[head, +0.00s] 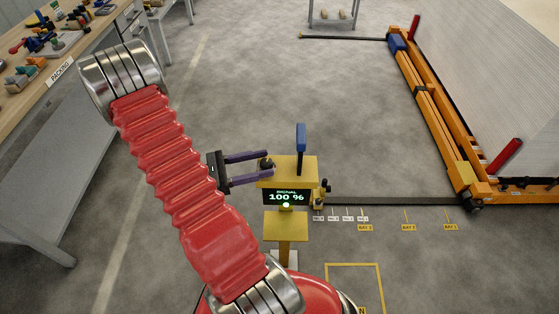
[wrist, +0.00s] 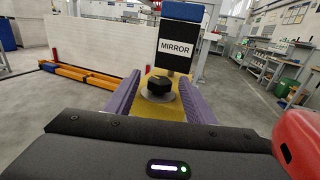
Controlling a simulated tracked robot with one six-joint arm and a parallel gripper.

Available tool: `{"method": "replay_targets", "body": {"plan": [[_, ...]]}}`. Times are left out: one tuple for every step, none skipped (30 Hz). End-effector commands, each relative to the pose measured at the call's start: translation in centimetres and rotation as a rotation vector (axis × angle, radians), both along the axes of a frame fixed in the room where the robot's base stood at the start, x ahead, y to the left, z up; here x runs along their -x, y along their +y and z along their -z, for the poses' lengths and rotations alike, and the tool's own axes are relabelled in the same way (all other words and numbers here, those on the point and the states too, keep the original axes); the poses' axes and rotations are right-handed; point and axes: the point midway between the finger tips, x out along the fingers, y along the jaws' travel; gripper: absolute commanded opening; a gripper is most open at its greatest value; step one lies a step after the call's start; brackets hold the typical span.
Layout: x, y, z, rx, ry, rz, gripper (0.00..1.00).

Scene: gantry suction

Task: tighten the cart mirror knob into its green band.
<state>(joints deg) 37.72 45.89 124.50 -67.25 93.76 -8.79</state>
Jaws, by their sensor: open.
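A dark knob (head: 266,163) stands on the yellow top plate of a yellow stand (head: 286,229). In the wrist view the black knob (wrist: 160,85) sits on a round grey base, in front of a "MIRROR" sign (wrist: 174,48). My gripper (head: 267,167) is open, its two purple fingers one on each side of the knob. In the wrist view the fingers of my gripper (wrist: 159,80) show gaps to the knob on both sides. The stand's display (head: 286,196) reads 100 % with a green light below. I cannot make out a green band.
A blue-topped upright (head: 300,137) rises from the stand, behind the knob in the wrist view. Small dark fittings (head: 322,190) stick out at the stand's right side. An orange frame (head: 435,110) with a white panel stands right. A packing bench (head: 60,60) stands left.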

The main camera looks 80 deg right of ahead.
Motion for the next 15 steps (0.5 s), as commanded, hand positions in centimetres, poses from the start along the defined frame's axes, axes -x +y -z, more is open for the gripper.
{"method": "replay_targets", "body": {"plan": [[0.8, -0.3, 0.0, -0.001, 0.000, 0.004, 0.49], [1.1, -0.5, 0.0, -0.001, 0.000, 0.003, 0.49], [1.6, -0.8, 0.0, -0.002, 0.001, 0.004, 0.49], [2.0, -1.0, 0.0, -0.002, 0.001, 0.004, 0.49], [2.3, -1.2, 0.0, -0.002, 0.001, 0.003, 0.49], [2.8, -1.4, 0.0, -0.002, 0.001, 0.004, 0.49], [3.1, -1.6, 0.0, -0.002, 0.001, 0.004, 0.49], [3.4, -1.8, 0.0, -0.002, 0.001, 0.003, 0.49], [3.8, -2.0, 0.0, -0.001, 0.002, 0.003, 0.49], [4.1, -2.2, 0.0, -0.001, 0.002, 0.004, 0.49], [4.4, -2.3, 0.0, -0.001, 0.002, 0.003, 0.49], [4.6, -2.5, 0.0, 0.000, 0.001, 0.002, 0.49], [4.8, -2.6, 0.0, -0.001, 0.000, 0.002, 0.49], [5.0, -2.7, 0.0, -0.001, 0.000, 0.002, 0.49], [5.2, -2.8, 0.0, -0.001, 0.000, 0.002, 0.49]]}}
